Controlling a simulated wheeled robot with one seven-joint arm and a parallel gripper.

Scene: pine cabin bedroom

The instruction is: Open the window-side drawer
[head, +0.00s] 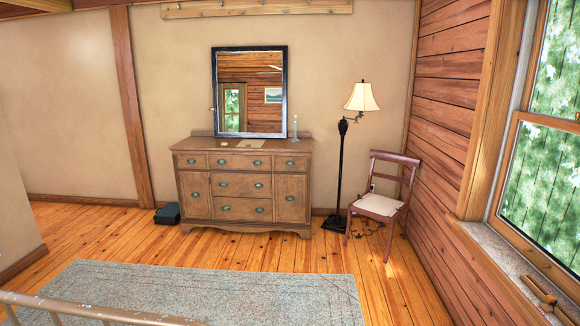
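A wooden dresser (241,228) stands against the far wall, left of the window wall. Its top row has a left drawer (183,161), a wide middle drawer (226,161) and a right drawer (303,163), the one nearest the window (545,175). The right drawer looks shut flush, with a dark oval pull (291,163). The other drawers and the side doors also look shut. My gripper is not in view.
A floor lamp (343,170) and a chair (379,204) stand right of the dresser. A dark box (167,214) lies at its left. A mirror (249,62) stands on top. A rug (210,290) covers open floor; a rail (90,310) crosses the lower left.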

